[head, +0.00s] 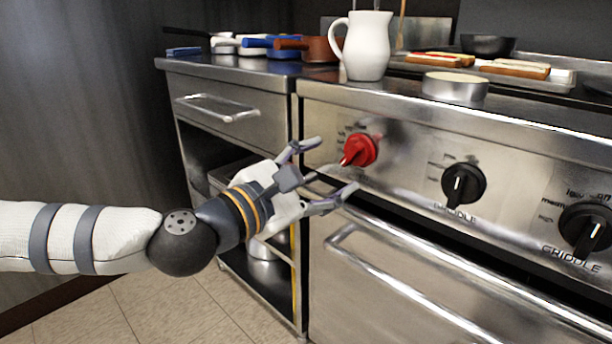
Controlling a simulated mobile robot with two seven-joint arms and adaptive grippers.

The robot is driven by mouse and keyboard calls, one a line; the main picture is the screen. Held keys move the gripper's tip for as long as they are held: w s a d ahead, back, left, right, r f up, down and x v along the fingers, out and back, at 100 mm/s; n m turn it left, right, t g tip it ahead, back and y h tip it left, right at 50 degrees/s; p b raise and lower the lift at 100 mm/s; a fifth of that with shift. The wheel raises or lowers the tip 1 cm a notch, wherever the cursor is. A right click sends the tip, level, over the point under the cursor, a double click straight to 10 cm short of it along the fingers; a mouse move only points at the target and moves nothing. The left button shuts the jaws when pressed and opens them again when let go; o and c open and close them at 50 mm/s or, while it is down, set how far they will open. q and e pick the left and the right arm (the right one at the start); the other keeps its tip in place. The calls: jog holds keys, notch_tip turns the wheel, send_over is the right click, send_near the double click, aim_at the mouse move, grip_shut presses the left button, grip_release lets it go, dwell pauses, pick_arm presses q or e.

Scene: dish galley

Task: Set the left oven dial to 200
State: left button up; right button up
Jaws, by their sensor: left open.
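The left oven dial (360,150) is a red knob at the left end of the steel control panel. My right gripper does not show.
Two black dials, the middle one (463,183) and the right one (585,229), sit further right on the panel. The oven door handle (420,290) runs below. A white pitcher (366,47) and a round tin (455,86) stand on the top above. A drawer cabinet (215,108) is left.

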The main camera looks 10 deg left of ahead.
aim_at(348, 155)
pick_arm(q)
jog(key=v, duration=0.7)
jog(key=shift+s+a, duration=0.25)
jog(key=shift+s, duration=0.05)
jog(key=w+d+m+p, duration=0.1)
jog(key=w+d+m, duration=0.1)
jog(key=m, duration=0.3)
jog(key=w+d+r+m+p, duration=0.1)
jog(key=w+d+m+p, duration=0.1)
jog(key=m, duration=0.3)
jog(key=w+d+m+p, duration=0.1)
jog(key=w+d+m, duration=0.3)
jog(key=m, duration=0.2)
jog(key=shift+w+d+r, duration=0.1)
jog(key=shift+w+r, duration=0.15)
jog(key=shift+w, duration=0.15)
jog(key=c, duration=1.2)
jog(key=shift+p, duration=0.35)
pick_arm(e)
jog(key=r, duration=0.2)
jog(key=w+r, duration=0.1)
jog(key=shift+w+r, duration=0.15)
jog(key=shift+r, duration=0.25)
